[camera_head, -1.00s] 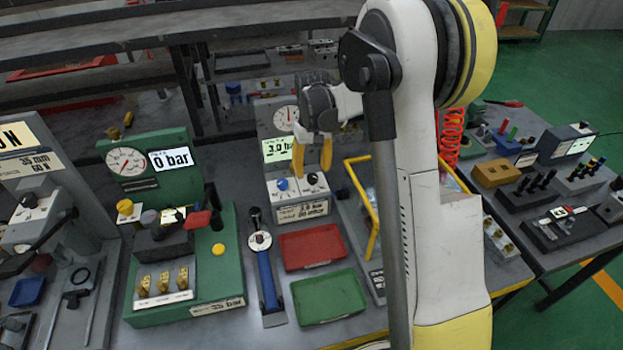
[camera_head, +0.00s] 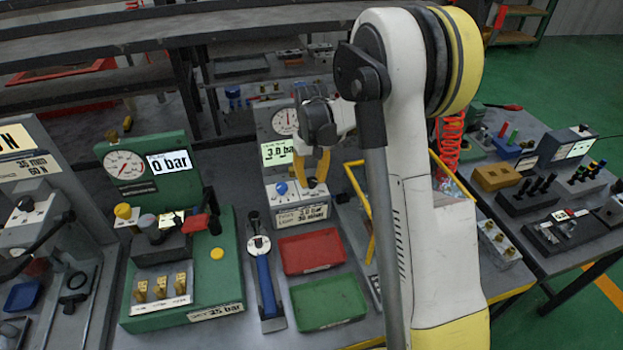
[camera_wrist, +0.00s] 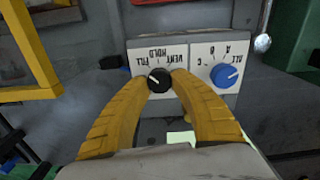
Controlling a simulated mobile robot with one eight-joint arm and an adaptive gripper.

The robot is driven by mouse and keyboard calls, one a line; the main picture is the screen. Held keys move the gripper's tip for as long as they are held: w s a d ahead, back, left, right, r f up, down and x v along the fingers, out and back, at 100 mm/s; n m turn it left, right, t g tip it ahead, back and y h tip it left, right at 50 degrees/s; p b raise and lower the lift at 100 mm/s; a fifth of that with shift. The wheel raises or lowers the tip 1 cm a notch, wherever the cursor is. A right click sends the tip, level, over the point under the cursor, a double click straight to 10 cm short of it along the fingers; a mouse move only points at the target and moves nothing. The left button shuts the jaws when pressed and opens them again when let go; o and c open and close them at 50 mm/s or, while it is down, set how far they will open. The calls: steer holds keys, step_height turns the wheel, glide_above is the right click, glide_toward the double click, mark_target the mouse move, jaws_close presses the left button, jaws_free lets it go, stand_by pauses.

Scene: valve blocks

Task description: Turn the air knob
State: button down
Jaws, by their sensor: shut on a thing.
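The air unit (camera_head: 302,214) is a grey box with a 3.0 bar display and a round gauge above its front controls. In the wrist view, a black knob (camera_wrist: 158,80) with a white pointer mark sits on a white plate with upside-down FILL, HOLD and VENT labels. My gripper (camera_wrist: 160,82) has its two yellow fingers shut on this black knob, one on each side.
A blue knob (camera_wrist: 224,75) is close beside the right finger in the wrist view. A yellow frame (camera_head: 360,205) stands right of the unit. A red tray (camera_head: 311,252) and a green tray (camera_head: 328,302) lie in front. A green 0 bar station (camera_head: 205,285) is at left.

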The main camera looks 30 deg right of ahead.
mark_target(312, 179)
steer(key=shift+m, duration=0.3)
steer(key=m, duration=0.4)
steer(key=shift+s+m, duration=0.1)
steer(key=shift+m, duration=1.9)
steer(key=c, duration=1.1)
jaws_free()
steer(key=shift+o, duration=0.2)
steer(key=shift+d, duration=0.1)
step_height(312, 179, up, 12)
